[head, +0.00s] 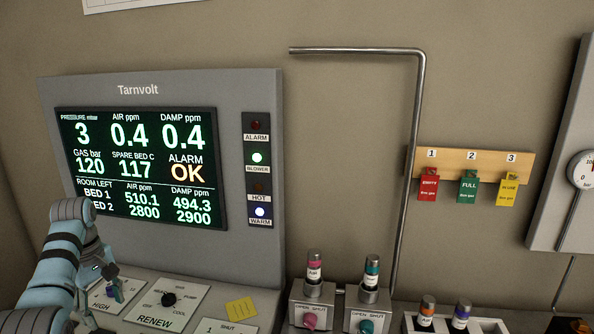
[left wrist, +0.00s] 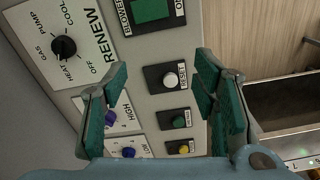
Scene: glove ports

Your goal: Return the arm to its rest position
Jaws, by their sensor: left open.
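My left arm (head: 55,262) comes in from the left edge in the head view, in front of the control console. My left gripper (head: 104,286) is low over the left end of the console's sloped panel, partly hidden by its own wrist. In the left wrist view the left gripper (left wrist: 163,70) is open, its green-padded fingers wide apart. Nothing is between the pads; the panel shows behind them. My right gripper is in neither view.
The panel has a RENEW selector knob (left wrist: 64,47), a white RESET button (left wrist: 170,80), and blue knobs (left wrist: 110,117) behind the left finger. A Tarnvolt display (head: 140,165) stands behind. Bottles (head: 314,266) stand right of the console. A bent pipe (head: 410,150) runs up the wall.

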